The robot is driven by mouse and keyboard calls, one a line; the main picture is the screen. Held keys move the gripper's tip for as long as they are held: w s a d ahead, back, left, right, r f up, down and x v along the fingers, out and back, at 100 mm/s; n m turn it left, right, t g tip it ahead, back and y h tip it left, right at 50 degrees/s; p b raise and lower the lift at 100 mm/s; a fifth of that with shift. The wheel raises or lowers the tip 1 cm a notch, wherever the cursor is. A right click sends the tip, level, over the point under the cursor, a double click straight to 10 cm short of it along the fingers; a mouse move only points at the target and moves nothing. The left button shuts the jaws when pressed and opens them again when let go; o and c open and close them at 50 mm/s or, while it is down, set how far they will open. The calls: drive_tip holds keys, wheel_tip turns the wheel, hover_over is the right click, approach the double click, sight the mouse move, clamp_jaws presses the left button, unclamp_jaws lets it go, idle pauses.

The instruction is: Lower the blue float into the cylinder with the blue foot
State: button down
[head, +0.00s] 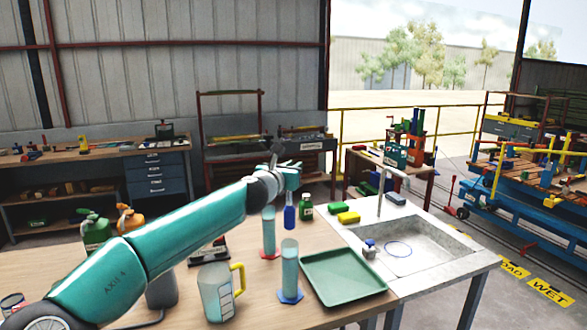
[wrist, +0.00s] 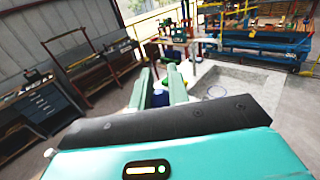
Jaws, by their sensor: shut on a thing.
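The blue float (head: 290,216) hangs upright below my gripper (head: 291,178). My gripper is shut on it. The wrist view shows the float (wrist: 160,96) between the two pale green fingers (wrist: 161,84). The clear cylinder with the blue foot (head: 290,268) stands upright on the bench. In the head view the float's lower end shows just above this cylinder's mouth, apart from it; whether it is exactly over the opening in depth I cannot tell. A similar cylinder with a red foot (head: 269,232) stands behind it, to the left.
A jug with a yellow handle (head: 216,293) stands left of the blue-footed cylinder. A green tray (head: 345,295) lies close to its right. A green bottle (head: 306,208) stands behind. The sink (head: 430,248) is further right, with yellow and green blocks by its edge.

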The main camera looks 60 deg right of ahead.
sight(292, 221)
drive_tip(key=shift+f, duration=8.25)
drive_tip(key=c, duration=1.3)
unclamp_jaws()
drive_tip(key=shift+o, duration=0.2)
drive_tip(key=a, duration=1.3)
drive_tip(key=shift+a, duration=0.35)
